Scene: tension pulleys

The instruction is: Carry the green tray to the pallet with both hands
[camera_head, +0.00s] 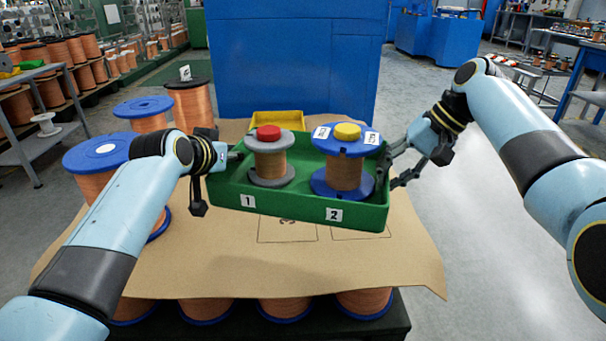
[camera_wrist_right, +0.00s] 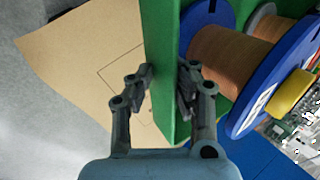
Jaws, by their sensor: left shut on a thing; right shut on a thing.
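The green tray (camera_head: 290,208) is held between my two grippers above a brown cardboard sheet. It carries a grey spool with copper wire (camera_head: 269,163) and a red cap on the left, and a blue spool (camera_head: 345,178) with a yellow cap on the right. Labels 1 and 2 are on its front wall. My left gripper (camera_head: 222,162) is shut on the tray's left wall, its fingertips partly hidden. My right gripper (camera_head: 388,172) is shut on the right wall. In the right wrist view, its fingers (camera_wrist_right: 163,92) stand on both sides of the green wall (camera_wrist_right: 165,50).
The cardboard sheet (camera_head: 200,262) lies over several copper spools, with outlined squares under the tray. A yellow bin (camera_head: 277,120) stands behind the tray. Large blue-flanged spools (camera_head: 98,153) stand at the left. A blue cabinet (camera_head: 285,60) stands behind. Floor at the right is clear.

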